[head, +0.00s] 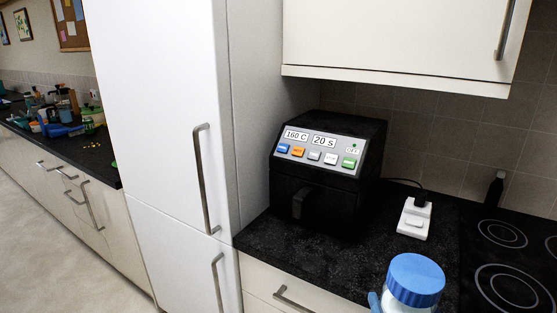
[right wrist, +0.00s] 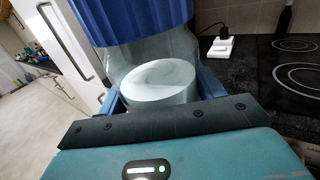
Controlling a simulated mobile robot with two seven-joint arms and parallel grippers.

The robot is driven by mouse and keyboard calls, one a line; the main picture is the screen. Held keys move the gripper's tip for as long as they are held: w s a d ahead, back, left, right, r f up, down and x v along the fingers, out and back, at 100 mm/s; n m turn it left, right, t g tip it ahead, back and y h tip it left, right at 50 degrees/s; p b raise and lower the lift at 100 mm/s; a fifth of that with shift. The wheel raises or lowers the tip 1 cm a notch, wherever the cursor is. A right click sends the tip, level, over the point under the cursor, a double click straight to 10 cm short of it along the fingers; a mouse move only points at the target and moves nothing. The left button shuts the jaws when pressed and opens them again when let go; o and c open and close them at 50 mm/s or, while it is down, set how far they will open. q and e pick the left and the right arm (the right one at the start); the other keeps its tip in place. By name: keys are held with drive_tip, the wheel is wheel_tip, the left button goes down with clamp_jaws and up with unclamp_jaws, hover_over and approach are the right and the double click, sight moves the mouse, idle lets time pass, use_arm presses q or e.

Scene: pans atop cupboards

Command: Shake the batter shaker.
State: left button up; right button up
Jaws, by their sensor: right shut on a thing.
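The batter shaker (head: 415,281) has a ribbed blue lid and a clear body, and shows at the bottom edge of the head view, near the counter front. In the right wrist view the shaker (right wrist: 135,22) fills the upper middle, with pale batter low inside its clear wall. My right gripper (right wrist: 160,95) is shut on the shaker's body, with a blue finger on each side. One blue fingertip also shows beside the shaker in the head view. The shaker's lower part is cut off in the head view. My left gripper is not in view.
A black air fryer (head: 325,175) reading 160 C, 20 s and OFF stands on the dark counter. Right of it lie a white power socket (head: 414,218) and a hob (head: 510,260). A tall white fridge (head: 160,110) stands left, and a wall cupboard (head: 395,35) hangs above.

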wheel_tip(320, 180, down, 5)
drive_tip(key=shift+d+r, duration=0.1)
drive_tip(key=r, duration=0.5)
drive_tip(key=shift+a+r, duration=0.2)
wheel_tip(320, 180, down, 6)
drive_tip(key=shift+d+r, duration=0.15)
drive_tip(key=shift+r, duration=0.3)
idle(0.7)
